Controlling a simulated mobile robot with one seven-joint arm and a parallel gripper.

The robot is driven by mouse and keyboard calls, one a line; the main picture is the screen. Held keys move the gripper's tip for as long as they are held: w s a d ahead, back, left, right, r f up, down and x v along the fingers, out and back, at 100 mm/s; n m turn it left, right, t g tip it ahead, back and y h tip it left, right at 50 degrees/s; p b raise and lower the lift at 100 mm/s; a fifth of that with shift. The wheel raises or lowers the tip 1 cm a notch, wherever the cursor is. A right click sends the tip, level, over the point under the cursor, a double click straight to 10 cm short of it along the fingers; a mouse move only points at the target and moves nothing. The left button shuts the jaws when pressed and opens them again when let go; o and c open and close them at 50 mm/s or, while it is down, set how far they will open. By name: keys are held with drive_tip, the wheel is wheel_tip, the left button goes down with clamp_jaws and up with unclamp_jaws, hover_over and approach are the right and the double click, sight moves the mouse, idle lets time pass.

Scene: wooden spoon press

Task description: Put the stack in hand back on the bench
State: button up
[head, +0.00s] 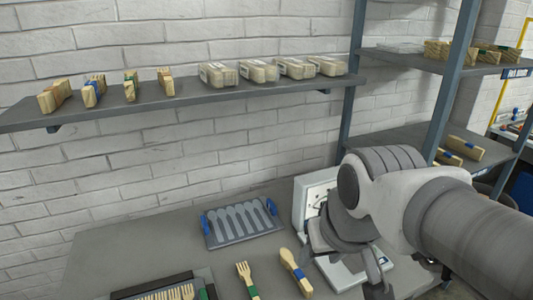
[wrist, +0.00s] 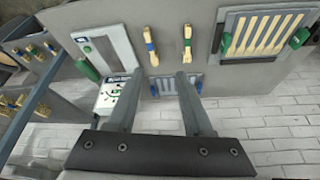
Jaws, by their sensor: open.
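My gripper (head: 347,258) is over the right part of the bench, near the white scale. In the wrist view its two fingers (wrist: 158,76) stand apart with nothing between them. A wooden spoon stack with a blue band (head: 295,272) lies on the bench left of my gripper; it also shows in the wrist view (wrist: 150,46), beyond the fingertips. A wooden fork stack with a green band (head: 247,279) lies to its left, and in the wrist view (wrist: 187,46) to its right. The bench (head: 130,245) is grey. No stack is in my gripper.
A grey spoon mould with blue handles (head: 242,222) lies behind the stacks. A fork mould (wrist: 224,48) lies at the bench front. A white device (head: 308,196) stands by my arm. A wall shelf (head: 140,108) bears banded stacks and wrapped packs. The bench's left part is clear.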

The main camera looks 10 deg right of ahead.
drive_tip(key=shift+s+d+r+m+t, duration=0.2)
drive_tip(key=shift+s+d+r, duration=0.15)
drive_tip(key=shift+s, duration=0.25)
drive_tip(key=shift+s+d+r+m+t, duration=0.1)
drive_tip(key=shift+s+d+r+t, duration=0.15)
drive_tip(key=shift+s, duration=0.35)
wheel_tip(320, 180, up, 4)
drive_tip(key=p, duration=0.4)
drive_tip(key=shift+f, duration=0.15)
drive_tip(key=shift+a, duration=0.1)
